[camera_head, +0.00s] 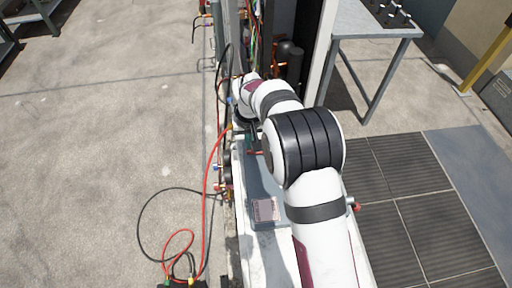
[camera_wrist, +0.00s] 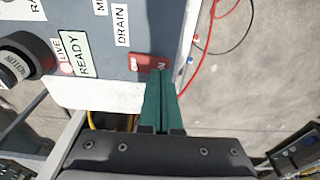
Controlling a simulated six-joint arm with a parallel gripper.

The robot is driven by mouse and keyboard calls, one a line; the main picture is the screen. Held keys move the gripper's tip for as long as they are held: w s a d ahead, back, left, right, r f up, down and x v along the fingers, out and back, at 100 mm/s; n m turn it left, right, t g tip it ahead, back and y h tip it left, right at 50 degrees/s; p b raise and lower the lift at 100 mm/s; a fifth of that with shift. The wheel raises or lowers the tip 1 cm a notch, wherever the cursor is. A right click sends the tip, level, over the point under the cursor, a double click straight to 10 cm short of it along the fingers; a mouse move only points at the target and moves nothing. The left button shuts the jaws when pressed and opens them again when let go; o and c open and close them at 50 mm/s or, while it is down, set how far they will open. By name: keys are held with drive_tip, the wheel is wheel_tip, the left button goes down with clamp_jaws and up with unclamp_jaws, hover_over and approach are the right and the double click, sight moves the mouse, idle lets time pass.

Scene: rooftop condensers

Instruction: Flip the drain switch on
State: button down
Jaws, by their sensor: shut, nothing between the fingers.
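The drain switch (camera_wrist: 140,62) is a small red rocker on a grey-blue panel, below the label DRAIN (camera_wrist: 121,24) in the wrist view. A white mark shows on its left part and a white letter, partly covered, on its right part. My gripper (camera_wrist: 161,74) has its two green fingers together, with nothing between them. The fingertips overlap the lower right part of the switch in the picture; I cannot tell whether they touch it. In the head view my gripper (camera_head: 250,140) is small and partly hidden by my arm.
A black round knob (camera_wrist: 22,60) and a READY label (camera_wrist: 80,54) are left of the switch. Red and black hoses (camera_head: 206,185) run beside the unit. A grey metal table (camera_head: 362,22) stands at the back right.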

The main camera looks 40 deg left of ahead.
drive_tip(key=shift+f, duration=0.5)
drive_tip(key=shift+r, duration=3.55)
